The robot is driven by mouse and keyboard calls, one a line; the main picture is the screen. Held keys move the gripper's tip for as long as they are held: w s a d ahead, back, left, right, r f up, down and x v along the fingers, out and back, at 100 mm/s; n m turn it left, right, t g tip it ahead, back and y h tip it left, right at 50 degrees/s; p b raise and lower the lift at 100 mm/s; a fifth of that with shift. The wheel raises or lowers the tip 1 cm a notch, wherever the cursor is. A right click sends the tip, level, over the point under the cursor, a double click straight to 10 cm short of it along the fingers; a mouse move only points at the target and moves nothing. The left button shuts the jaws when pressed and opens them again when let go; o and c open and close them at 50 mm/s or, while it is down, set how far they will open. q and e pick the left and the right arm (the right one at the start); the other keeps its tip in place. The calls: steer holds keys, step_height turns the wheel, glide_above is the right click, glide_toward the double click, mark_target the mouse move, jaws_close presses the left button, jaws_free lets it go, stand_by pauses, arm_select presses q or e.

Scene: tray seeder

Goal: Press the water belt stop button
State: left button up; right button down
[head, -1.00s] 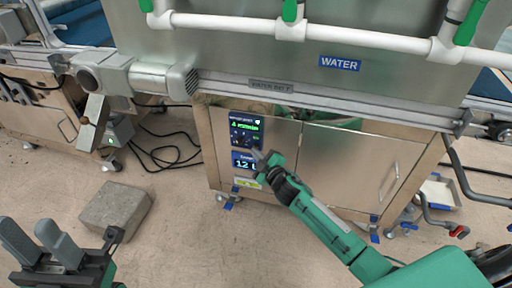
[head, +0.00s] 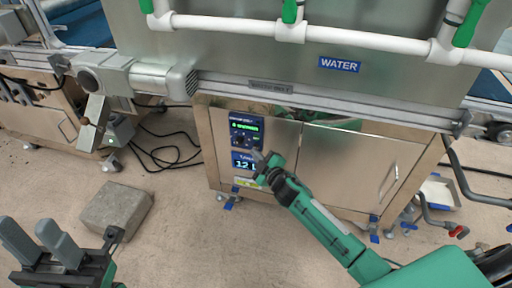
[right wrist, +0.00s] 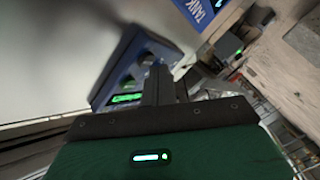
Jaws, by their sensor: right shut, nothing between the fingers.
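The water belt control panel (head: 244,131) is a dark blue box with a green-lit screen and small knobs or buttons, on the steel cabinet's front under the WATER sign. It also shows in the right wrist view (right wrist: 122,68), tilted, with dark round controls. My right gripper (head: 262,158) is shut and empty, its tips just below and right of the panel's controls in the head view. In the wrist view its fingers (right wrist: 158,84) overlap the panel's edge; I cannot tell whether they touch it. The stop button itself is too small to pick out. My left gripper (head: 30,232) is open and empty at the lower left.
A blue tank display (head: 244,161) sits right under the panel. The steel cabinet (head: 345,165) fills the middle. A grey block (head: 116,208) lies on the floor at left, near black cables (head: 170,152). White pipes (head: 350,36) run above.

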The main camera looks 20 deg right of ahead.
steer(key=shift+s+a, duration=0.15)
steer(key=shift+s, duration=0.15)
steer(key=s+a, duration=0.1)
steer(key=s, duration=0.1)
steer(key=s+a+p, duration=0.1)
steer(key=s, duration=0.1)
steer(key=shift+a, duration=0.4)
stand_by(0.4)
